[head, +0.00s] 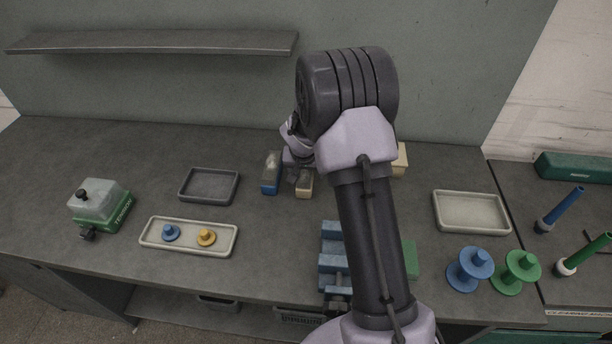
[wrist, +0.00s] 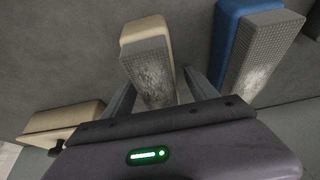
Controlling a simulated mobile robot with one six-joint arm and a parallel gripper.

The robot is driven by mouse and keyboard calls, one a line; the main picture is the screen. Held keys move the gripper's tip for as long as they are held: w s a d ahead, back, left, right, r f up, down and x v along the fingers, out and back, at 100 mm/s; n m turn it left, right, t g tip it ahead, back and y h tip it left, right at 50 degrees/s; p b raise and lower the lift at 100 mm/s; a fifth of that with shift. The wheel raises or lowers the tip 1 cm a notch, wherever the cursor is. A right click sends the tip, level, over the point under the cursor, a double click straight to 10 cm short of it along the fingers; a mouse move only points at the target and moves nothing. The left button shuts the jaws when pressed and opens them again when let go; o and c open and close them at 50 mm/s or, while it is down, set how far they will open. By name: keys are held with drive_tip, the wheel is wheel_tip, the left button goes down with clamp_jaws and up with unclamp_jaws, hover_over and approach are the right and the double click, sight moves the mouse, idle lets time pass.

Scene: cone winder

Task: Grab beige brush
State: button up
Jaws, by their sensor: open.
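The beige brush (head: 304,188) stands on the bench in the head view, partly hidden by my gripper (head: 297,174). In the wrist view the beige brush (wrist: 146,33) has a beige body and a worn grey textured face. My gripper (wrist: 160,82) is open there, with one finger on each side of the brush's near end. A gap shows beside the right finger; whether the left finger touches cannot be told. A blue brush (head: 270,174) stands just left of the beige one in the head view; it also shows right of the fingers in the wrist view (wrist: 231,25).
Another beige object (head: 401,160) is partly behind my arm; a beige block shows at left in the wrist view (wrist: 62,118). A dark tray (head: 208,199), a light tray with spools (head: 187,249), and a blue stepped block (head: 332,254) are nearby.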

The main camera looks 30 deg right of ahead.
drive_tip(key=shift+f+b, duration=0.2)
drive_tip(key=shift+b, duration=0.2)
drive_tip(key=shift+c, duration=0.2)
clamp_jaws()
drive_tip(key=shift+r, duration=0.15)
